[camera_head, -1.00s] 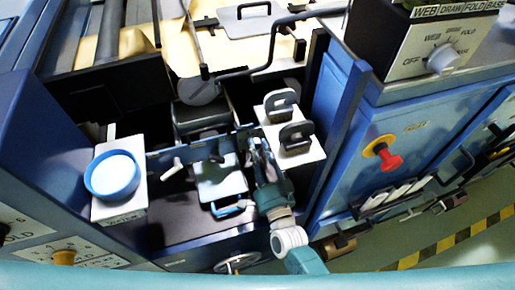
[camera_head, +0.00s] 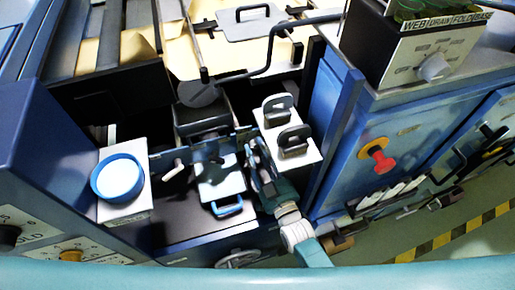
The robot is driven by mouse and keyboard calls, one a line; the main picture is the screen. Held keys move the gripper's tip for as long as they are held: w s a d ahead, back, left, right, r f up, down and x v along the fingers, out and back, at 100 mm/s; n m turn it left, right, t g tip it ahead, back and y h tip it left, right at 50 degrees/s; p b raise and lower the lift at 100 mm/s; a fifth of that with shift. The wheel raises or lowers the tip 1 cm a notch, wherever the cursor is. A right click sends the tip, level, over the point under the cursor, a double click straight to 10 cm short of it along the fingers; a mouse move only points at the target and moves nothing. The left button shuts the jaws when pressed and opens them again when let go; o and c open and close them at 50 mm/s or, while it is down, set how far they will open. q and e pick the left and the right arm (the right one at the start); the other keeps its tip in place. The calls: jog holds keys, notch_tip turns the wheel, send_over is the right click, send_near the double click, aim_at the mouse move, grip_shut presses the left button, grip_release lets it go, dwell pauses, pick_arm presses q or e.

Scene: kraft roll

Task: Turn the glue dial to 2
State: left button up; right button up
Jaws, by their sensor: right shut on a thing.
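I cannot make out a dial that is clearly marked for glue. A white panel at the lower left carries an orange knob (camera_head: 70,256) and a black knob (camera_head: 8,236); their small lettering is mostly unreadable. A blue-rimmed round pot (camera_head: 118,178) sits on a white box with a small blurred label. My right gripper (camera_head: 252,153) points up the picture at the right end of a dark crossbar, far from the panel knobs. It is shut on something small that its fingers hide. My left gripper is not in view.
A dark crossbar (camera_head: 190,154) with a pale lever (camera_head: 174,169) runs beside my right gripper. A white plate with two grey loops (camera_head: 296,138) is close on its right. A blue cabinet with a red knob (camera_head: 383,160) and a grey selector knob (camera_head: 434,67) stand further right.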

jog(key=shift+s+f+n+p, duration=0.1)
jog(key=shift+n+p, duration=0.1)
jog(key=shift+n, duration=0.6)
jog(key=shift+f+n+p, duration=0.1)
jog(key=shift+n+p, duration=0.05)
jog(key=shift+n, duration=0.65)
jog(key=shift+c, duration=0.2)
jog(key=o, duration=1.2)
jog(key=shift+f, duration=0.1)
jog(key=shift+c, duration=0.2)
jog(key=shift+s, duration=0.1)
jog(key=v, duration=1.1)
jog(key=shift+s+d+r, duration=0.2)
jog(key=shift+s+d, duration=0.1)
